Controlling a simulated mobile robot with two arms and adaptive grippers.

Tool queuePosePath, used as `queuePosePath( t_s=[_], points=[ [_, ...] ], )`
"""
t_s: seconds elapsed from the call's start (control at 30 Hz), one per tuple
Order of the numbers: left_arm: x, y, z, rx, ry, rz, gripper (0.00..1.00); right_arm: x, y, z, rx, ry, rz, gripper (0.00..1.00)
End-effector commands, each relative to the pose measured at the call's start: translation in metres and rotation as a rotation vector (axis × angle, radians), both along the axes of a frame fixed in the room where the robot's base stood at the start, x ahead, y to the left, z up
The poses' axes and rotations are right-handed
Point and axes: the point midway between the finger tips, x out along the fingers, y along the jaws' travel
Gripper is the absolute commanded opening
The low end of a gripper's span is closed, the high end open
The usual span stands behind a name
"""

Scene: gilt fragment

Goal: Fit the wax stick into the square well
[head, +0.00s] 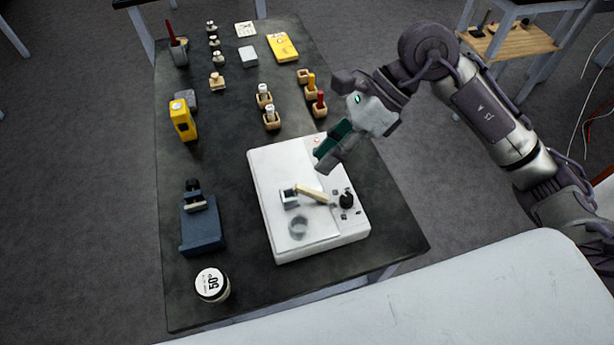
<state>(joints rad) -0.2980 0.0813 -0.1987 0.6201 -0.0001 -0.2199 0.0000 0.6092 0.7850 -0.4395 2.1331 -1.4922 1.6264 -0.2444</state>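A pale beige stick (315,195), which looks like the wax stick, lies slanted on top of a white box-shaped device (275,165). Its left end is at a small square metal piece (289,204), which may be the square well; I cannot tell whether the end is in it or rests on it. The right end lies near a black knob. My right gripper (326,156) hangs above the far right part of the device, apart from the stick. Nothing shows clearly between its fingers, and their opening is hard to see. My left gripper is out of view.
Small wooden blocks (272,120) holding bottles and coloured sticks stand beyond the device. A blue-grey tool (200,230), a round jar (212,285) and a yellow instrument (183,119) stand left. The dark table (225,180) is bare between them and the device.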

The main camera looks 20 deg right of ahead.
Motion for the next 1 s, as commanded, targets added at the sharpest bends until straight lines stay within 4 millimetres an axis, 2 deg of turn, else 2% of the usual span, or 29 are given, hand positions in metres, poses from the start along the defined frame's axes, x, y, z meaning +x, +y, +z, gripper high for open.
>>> queuePosePath(
  t_s=[0.03,0.1,0.23,0.6,0.83,1.0],
  points=[
    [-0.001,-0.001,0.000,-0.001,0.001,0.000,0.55,0.004,-0.018,-0.003,-0.087,-0.015,0.002,0.27],
    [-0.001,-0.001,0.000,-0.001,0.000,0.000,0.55,0.007,-0.037,-0.007,-0.180,-0.022,0.004,0.27],
    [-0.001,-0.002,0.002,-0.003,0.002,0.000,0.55,0.009,-0.051,-0.014,-0.259,-0.021,0.006,0.27],
    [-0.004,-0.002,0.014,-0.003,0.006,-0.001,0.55,0.004,-0.023,-0.074,-0.262,-0.017,0.008,0.27],
    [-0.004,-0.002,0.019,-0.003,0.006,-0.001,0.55,0.004,-0.015,-0.089,-0.262,-0.020,0.006,0.27],
    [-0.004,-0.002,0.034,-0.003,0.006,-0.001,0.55,0.006,0.002,-0.104,-0.259,-0.016,0.006,0.27]
  ],
)
